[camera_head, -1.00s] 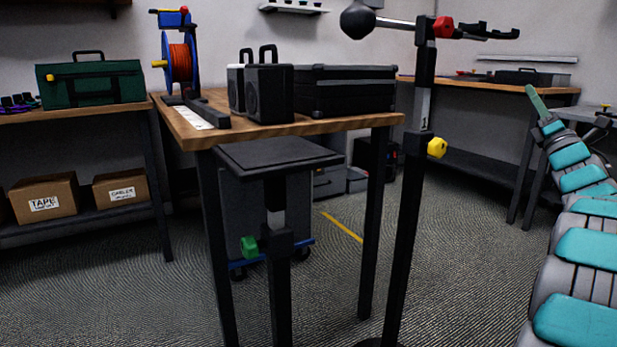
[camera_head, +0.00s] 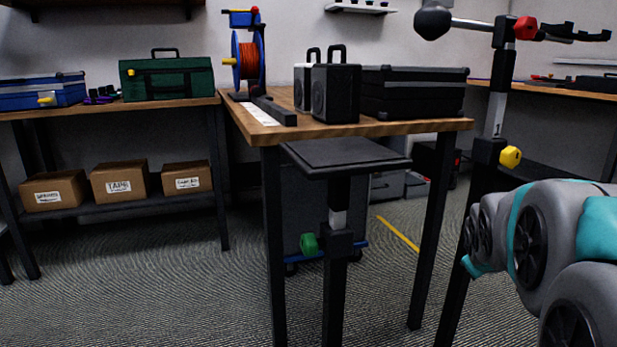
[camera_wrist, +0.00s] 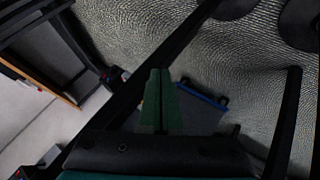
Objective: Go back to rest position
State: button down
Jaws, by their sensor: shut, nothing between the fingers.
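My gripper (camera_wrist: 160,88) shows in the wrist view as two green fingers lying side by side, shut, with nothing held between them. It points down past dark stand and table legs toward the carpet. In the head view my arm is folded at the right edge, in front of the black stand pole, and the gripper itself cannot be made out there.
A wooden table (camera_head: 357,129) holds a cable reel (camera_head: 249,62), speakers (camera_head: 335,92) and a black case (camera_head: 414,93). A black stand (camera_head: 488,180) with a yellow knob is beside my arm. A low black platform (camera_head: 346,152) stands in front. The carpet at left front is clear.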

jog(key=s+a+f+m+g+y, duration=0.1)
jog(key=s+a+f+g+y, duration=0.2)
jog(key=s+a, duration=0.55)
jog(key=s+a+f+m+g, duration=0.1)
jog(key=s+a+f+g, duration=0.35)
jog(key=s, duration=0.75)
jog(key=s+a+f+m+g+y, duration=0.1)
jog(key=s+a+f+g+y, duration=0.1)
jog(key=s+a+f, duration=0.5)
jog(key=s+r+p, duration=0.2)
jog(key=r+p, duration=0.5)
jog(key=r, duration=0.1)
jog(key=s+a+r+p, duration=0.1)
jog(key=r+p, duration=0.6)
jog(key=r, duration=0.2)
jog(key=shift+s+a+p, duration=0.3)
jog(key=shift+s+p, duration=0.05)
jog(key=shift+r, duration=0.1)
